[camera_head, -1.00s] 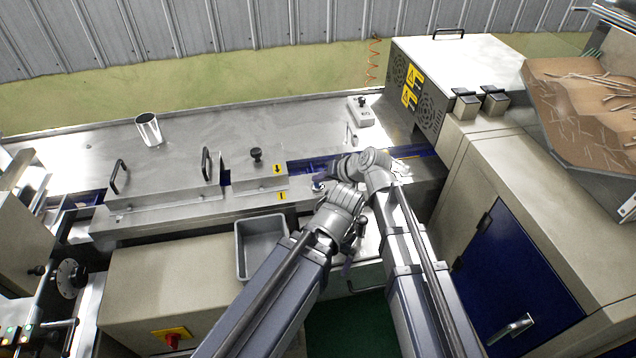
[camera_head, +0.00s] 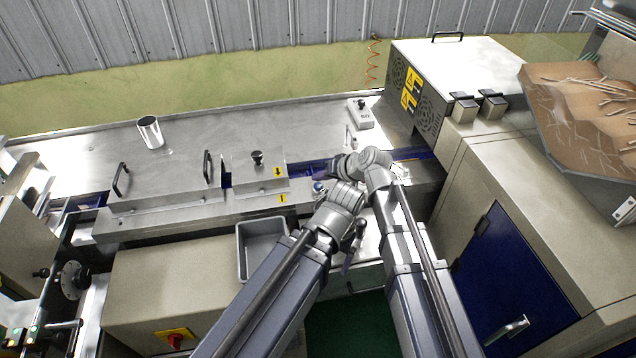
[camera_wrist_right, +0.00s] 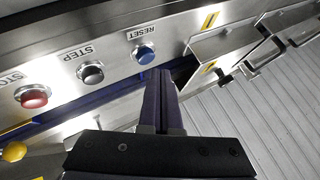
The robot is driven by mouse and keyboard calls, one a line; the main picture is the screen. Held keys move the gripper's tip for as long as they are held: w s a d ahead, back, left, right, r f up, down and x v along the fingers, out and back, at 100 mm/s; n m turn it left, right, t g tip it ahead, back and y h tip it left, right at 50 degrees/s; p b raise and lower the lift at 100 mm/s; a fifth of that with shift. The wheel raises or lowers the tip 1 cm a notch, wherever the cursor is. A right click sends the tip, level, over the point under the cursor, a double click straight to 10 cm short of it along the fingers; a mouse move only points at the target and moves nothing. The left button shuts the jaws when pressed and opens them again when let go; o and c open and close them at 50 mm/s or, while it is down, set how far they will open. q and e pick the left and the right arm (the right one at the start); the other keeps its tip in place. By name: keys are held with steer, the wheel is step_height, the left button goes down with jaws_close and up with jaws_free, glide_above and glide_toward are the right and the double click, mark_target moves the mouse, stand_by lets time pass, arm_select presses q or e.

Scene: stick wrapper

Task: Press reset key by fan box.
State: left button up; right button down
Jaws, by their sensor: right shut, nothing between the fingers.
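The reset key is a round blue button (camera_wrist_right: 145,54) in a metal ring, under an upside-down RESET label on a steel panel. It also shows in the head view as a small blue button (camera_head: 318,187) left of my arms. My right gripper (camera_wrist_right: 161,74) is shut and empty; its dark fingertips appear just below the blue button in the wrist view, and contact cannot be told. In the head view the right gripper (camera_head: 325,174) points left. My left gripper (camera_head: 348,262) hangs low, partly hidden by its wrist. The fan box (camera_head: 418,95) stands beyond, to the right.
A black STEP button (camera_wrist_right: 90,73) and a red button (camera_wrist_right: 32,97) share the panel. A yellow knob (camera_wrist_right: 14,152) is nearby. A steel cover with a black knob (camera_head: 257,157) lies left of the blue button. A grey tray (camera_head: 243,262) sits in front.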

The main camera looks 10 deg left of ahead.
arm_select(q)
step_height(320, 180, up, 5)
steer(key=p, duration=0.5)
arm_select(e)
step_height(320, 180, up, 5)
stand_by(0.7)
